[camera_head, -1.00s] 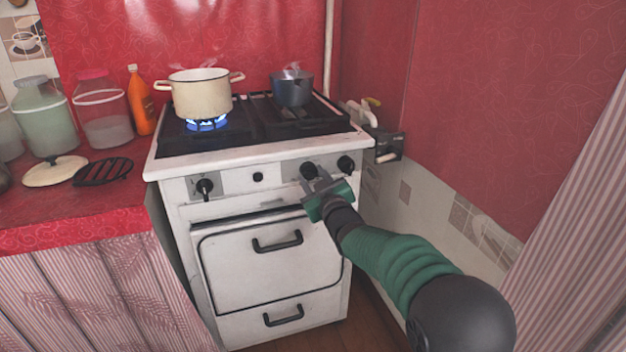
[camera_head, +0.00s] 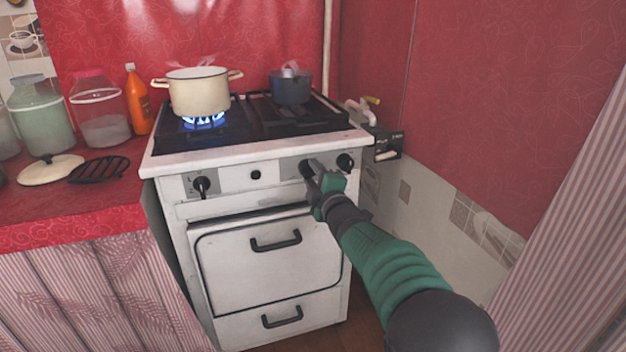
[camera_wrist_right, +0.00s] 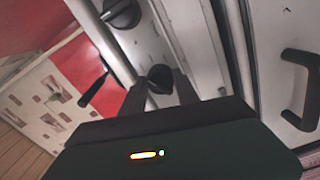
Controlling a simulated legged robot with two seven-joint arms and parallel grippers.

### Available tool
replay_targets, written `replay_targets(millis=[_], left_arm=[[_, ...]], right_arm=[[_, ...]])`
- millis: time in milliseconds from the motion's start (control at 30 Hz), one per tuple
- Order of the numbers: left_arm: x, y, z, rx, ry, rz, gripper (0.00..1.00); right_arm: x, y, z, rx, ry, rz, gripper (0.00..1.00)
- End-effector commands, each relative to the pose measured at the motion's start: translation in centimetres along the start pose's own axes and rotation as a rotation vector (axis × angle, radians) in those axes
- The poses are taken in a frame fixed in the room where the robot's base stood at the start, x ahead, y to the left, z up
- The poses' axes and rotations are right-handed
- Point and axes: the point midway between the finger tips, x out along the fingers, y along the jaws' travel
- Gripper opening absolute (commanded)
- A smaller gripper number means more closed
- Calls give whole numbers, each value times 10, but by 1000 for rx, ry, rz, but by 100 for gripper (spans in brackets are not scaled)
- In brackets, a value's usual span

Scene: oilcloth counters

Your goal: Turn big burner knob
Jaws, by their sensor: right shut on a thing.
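The white stove's front panel carries a row of black knobs. My right gripper (camera_head: 318,176) is at the inner knob (camera_head: 307,169) of the right-hand pair and is shut on it. In the right wrist view this knob (camera_wrist_right: 160,77) sits between the two dark fingers (camera_wrist_right: 163,92). The gripper partly covers the knob, so its pointing angle is hard to read. The outer right knob (camera_head: 345,162) is free, just right of the gripper. The left knob (camera_head: 202,187) stands with its grip upright. My left gripper is not in view.
A cream pot (camera_head: 199,93) steams over a lit blue flame (camera_head: 203,122). A small dark pot (camera_head: 290,87) steams at the back right. The oven handle (camera_head: 275,241) is below the panel. A black box (camera_head: 388,145) sits by the right wall.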

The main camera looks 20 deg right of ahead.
Motion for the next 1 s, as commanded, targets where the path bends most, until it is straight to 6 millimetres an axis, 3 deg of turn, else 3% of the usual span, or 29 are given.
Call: replay_targets(millis=[33, 1000], left_arm=[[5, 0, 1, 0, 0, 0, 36], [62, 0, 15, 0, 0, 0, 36]], right_arm=[[0, -7, -2, -44, 3, -8, 0], [1, -10, -2, -903, 7, -14, 0]])
